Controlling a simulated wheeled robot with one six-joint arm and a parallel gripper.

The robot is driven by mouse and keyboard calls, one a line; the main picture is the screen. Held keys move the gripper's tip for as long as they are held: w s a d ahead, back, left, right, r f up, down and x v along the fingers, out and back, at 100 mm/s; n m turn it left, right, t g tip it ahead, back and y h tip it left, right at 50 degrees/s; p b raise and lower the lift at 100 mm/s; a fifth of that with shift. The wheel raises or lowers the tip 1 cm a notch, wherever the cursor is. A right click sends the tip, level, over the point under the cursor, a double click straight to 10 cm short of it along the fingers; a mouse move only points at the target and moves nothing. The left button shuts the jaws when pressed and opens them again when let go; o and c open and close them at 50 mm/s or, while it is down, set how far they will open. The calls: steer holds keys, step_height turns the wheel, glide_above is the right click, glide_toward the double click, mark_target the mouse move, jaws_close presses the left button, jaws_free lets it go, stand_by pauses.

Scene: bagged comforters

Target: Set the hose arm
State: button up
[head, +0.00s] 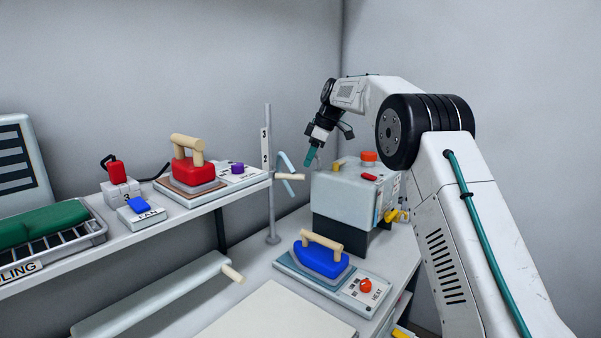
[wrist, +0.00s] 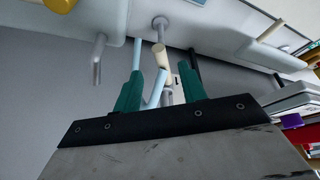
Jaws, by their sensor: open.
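The hose arm's upright post (head: 268,185) rises from a round base on the lower bench, with a plate numbered 3 and 2 near its top. A wooden handle (head: 290,177) and a light blue bent tube (head: 286,161) stick out to the right of the post. My gripper (head: 311,157) hangs above and right of the handle, fingers tilted downward. In the wrist view, the teal fingers are apart, and the handle (wrist: 161,57) and blue tube (wrist: 154,92) show in the gap between them. I see no contact with either finger.
A grey boiler box (head: 355,197) with an orange knob stands close right of the post. A blue iron (head: 321,259) sits on the lower bench. A red iron (head: 193,170) and a purple knob (head: 238,168) are on the upper shelf to the left.

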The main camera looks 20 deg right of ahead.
mark_target(286, 177)
steer(key=shift+x, duration=2.95)
